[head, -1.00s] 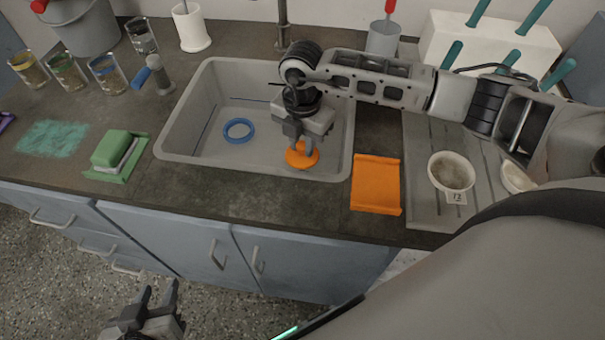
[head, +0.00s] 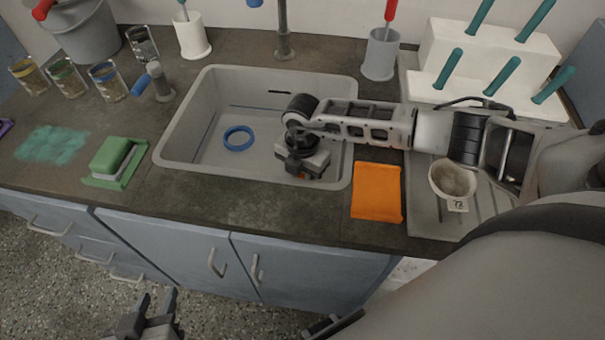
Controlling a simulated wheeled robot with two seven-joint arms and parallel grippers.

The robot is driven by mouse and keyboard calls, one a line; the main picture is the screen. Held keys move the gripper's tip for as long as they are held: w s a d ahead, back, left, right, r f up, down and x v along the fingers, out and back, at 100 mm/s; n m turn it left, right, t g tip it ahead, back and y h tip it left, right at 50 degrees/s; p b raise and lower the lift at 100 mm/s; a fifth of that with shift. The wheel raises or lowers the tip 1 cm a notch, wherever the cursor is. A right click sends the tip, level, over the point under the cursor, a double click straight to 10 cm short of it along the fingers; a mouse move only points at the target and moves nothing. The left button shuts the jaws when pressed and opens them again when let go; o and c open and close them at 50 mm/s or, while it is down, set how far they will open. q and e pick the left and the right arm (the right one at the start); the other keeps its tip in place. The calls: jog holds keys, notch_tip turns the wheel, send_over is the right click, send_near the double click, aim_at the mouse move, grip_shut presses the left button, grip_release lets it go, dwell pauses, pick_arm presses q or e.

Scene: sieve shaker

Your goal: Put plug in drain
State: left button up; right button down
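The orange plug (head: 304,178) is in the right part of the sink (head: 207,170). Only a sliver of it shows below my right gripper (head: 304,172). That gripper points down, low in the sink and right over the plug. Its fingertips are hidden behind its own body, so I cannot see whether they are closed on the plug. A blue ring (head: 238,138) lies on the sink floor, left of the gripper; it looks like the drain. My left gripper (head: 157,302) is open and empty, low in front of the cabinets.
An orange cloth (head: 377,191) lies right of the sink. A white cup (head: 452,180) stands on the ribbed board beyond it. A green sponge (head: 110,154) and several glass jars (head: 107,81) are on the left counter. The tap (head: 283,35) rises behind the sink.

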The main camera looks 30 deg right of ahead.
aim_at(302, 177)
jog(key=c, duration=1.2)
grip_release()
jog(key=shift+f, duration=0.1)
jog(key=shift+c, duration=0.2)
jog(key=shift+r, duration=0.4)
pick_arm(q)
jog(key=shift+s+p, duration=0.1)
jog(key=shift+p, duration=0.2)
pick_arm(e)
notch_tip(302, 177, up, 12)
jog(key=shift+f, duration=0.2)
pick_arm(q)
jog(key=shift+r, duration=0.15)
